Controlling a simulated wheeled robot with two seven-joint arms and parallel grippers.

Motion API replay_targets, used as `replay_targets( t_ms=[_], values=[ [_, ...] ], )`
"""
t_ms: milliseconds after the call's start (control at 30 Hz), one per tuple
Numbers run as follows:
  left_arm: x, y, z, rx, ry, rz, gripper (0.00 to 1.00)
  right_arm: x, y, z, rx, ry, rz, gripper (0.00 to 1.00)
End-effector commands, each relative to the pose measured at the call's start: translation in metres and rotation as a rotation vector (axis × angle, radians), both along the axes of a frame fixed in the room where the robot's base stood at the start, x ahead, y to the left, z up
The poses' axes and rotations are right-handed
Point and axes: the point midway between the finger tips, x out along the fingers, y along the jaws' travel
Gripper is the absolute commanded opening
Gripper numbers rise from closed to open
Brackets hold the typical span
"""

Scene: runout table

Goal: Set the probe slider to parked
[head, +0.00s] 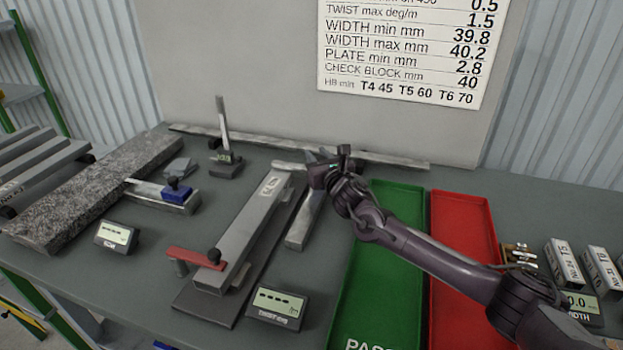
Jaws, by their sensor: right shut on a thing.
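A blue block with a black knob (176,188) sits on a light rail (150,194) beside the granite slab; it looks like the probe slider, but no label on it is legible. My right gripper (322,160) is well to its right, past the far end of the grey twist fixture (243,240). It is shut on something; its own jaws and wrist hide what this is. A loose grey bar (302,226) lies below the gripper, its far end hidden by it. My left gripper is not in view.
The speckled granite slab (82,195) lies at left, with a small display (117,237) in front. A red lever (196,257) and twist display (276,307) are at the fixture's near end. Green (378,290) and red (462,225) trays lie under my right arm. An upright gauge (225,158) stands behind.

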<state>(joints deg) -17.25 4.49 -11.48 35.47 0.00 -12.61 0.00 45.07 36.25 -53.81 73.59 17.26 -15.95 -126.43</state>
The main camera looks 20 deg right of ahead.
Motion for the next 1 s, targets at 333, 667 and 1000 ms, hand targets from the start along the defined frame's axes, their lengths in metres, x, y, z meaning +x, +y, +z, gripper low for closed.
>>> replay_targets(
  t_ms=[333, 667, 1000],
  values=[
    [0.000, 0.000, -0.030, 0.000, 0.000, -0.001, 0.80, 0.030, -0.021, 0.000, 0.003, -0.001, 0.000, 0.00],
    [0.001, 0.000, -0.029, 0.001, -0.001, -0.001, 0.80, 0.030, -0.022, 0.002, 0.003, -0.002, -0.003, 0.37],
    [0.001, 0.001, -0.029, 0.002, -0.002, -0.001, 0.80, 0.029, -0.020, 0.000, 0.002, 0.000, 0.000, 0.48]
  ],
)
